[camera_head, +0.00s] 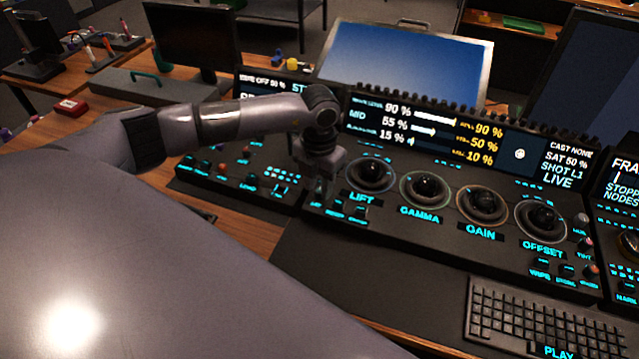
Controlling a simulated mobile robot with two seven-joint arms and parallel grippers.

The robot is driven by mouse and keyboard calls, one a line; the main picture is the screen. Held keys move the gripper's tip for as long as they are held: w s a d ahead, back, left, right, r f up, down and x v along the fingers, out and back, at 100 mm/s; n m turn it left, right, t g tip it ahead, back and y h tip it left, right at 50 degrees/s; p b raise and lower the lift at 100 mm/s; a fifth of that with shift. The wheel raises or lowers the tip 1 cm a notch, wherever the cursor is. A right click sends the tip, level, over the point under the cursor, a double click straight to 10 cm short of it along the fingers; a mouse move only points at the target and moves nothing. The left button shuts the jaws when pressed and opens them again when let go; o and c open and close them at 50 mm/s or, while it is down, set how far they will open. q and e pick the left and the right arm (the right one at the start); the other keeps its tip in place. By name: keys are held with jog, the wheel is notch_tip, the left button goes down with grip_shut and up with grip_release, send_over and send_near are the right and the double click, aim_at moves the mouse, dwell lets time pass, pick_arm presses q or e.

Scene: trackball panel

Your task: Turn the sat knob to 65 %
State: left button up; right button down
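The panel display (400,125) shows "SAT 50 %" at its right end, under "CAST NONE". A column of small knobs (585,244) stands at the right edge of the trackball panel; their labels are too small to read surely, so I cannot tell which is the sat knob. My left gripper (319,192) points down over the left end of the panel, beside the LIFT trackball (371,174), far left of that column. Its fingers are small and dark, and I cannot tell whether they are open. My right gripper is not in view.
GAMMA (425,189), GAIN (482,205) and OFFSET (541,221) trackballs lie between my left gripper and the knob column. A keyboard (540,318) lies in front at the right. Another panel (235,165) with small controls adjoins at left. The dark desk strip in front is clear.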

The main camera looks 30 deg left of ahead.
pick_arm(q)
jog(key=shift+f, duration=0.5)
grip_shut()
jog(key=m+b, duration=0.2)
jog(key=m, duration=0.2)
jog(key=shift+f+b, duration=0.1)
jog(key=shift+b, duration=0.25)
jog(key=shift+m+b, duration=0.9)
jog(key=shift+m, duration=1.1)
grip_release()
